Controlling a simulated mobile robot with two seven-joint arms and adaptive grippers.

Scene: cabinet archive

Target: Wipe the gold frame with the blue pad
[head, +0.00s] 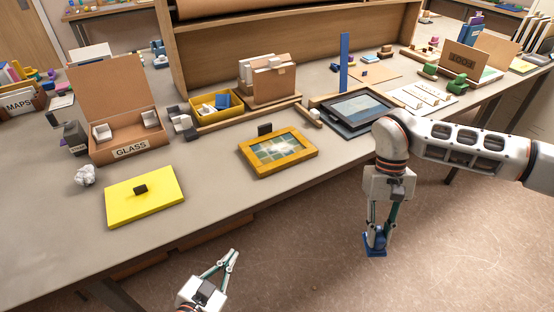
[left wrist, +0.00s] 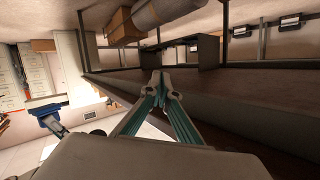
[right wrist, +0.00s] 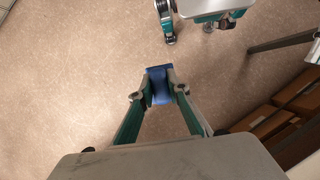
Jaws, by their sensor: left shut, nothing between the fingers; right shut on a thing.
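The gold frame (head: 277,153) lies flat on the table near its front edge in the head view, with a greenish patterned panel and a whitish smear in its middle. My right gripper (head: 376,236) is shut on the blue pad (head: 374,246) and holds it over the floor in front of the table, to the right of the frame. The pad also shows between the fingertips in the right wrist view (right wrist: 159,84). My left gripper (head: 231,257) is shut and empty, in front of the table and below the frame in the picture.
A yellow board (head: 145,197) with a dark knob lies left of the frame. A box labelled GLASS (head: 130,150), a yellow bin (head: 216,105) and a dark-framed panel (head: 357,110) stand around it. Table surface between the yellow board and the frame is clear.

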